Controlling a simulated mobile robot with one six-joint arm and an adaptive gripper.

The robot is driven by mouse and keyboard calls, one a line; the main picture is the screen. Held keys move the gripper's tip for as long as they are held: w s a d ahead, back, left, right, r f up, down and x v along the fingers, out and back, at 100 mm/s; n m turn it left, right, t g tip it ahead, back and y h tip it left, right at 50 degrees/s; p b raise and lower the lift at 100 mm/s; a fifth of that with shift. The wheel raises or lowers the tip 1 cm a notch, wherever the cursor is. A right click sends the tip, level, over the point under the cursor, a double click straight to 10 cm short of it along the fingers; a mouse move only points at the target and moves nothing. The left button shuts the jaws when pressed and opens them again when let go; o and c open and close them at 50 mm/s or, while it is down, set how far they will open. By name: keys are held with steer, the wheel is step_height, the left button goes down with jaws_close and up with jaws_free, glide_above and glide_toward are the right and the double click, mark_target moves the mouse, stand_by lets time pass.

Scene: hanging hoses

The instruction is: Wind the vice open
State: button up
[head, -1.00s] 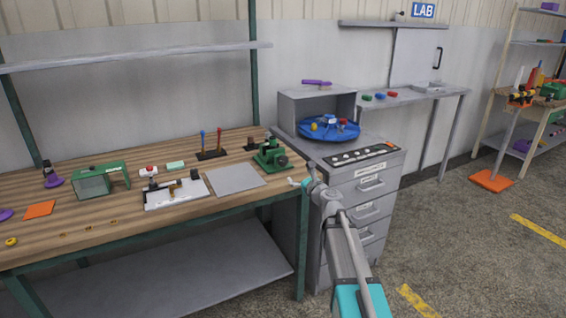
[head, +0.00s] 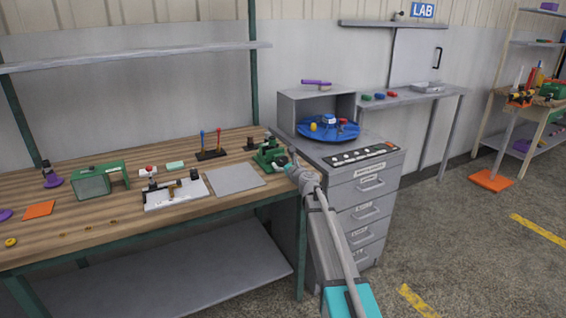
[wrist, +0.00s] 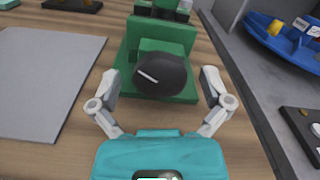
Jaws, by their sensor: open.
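The green vice (head: 268,155) stands on the wooden workbench near its right end; it also shows in the wrist view (wrist: 188,97). A round dark knob (wrist: 160,76) with a light line across its face sits at the vice's near end. My gripper (wrist: 183,78) is open, with one finger on each side of the knob. A gap shows between each finger and the knob. In the head view my gripper (head: 291,160) is at the vice's right side, and its fingers are hard to make out there.
A grey plate (head: 234,179) lies left of the vice. A grey drawer cabinet (head: 362,192) with a blue turntable tray (head: 345,136) and a button panel (head: 360,154) stands close on the right. A rack with tall handles (head: 211,154) stands behind. Floor in front is clear.

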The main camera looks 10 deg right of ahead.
stand_by(0.3)
steer(key=c, duration=1.2)
steer(key=shift+o, duration=0.2)
steer(key=shift+n, duration=0.3)
steer(key=n, duration=0.4)
steer(key=shift+a+n, duration=0.1)
steer(key=shift+n, duration=0.3)
steer(key=n, duration=1)
steer(key=shift+f, duration=0.1)
steer(key=n, duration=0.5)
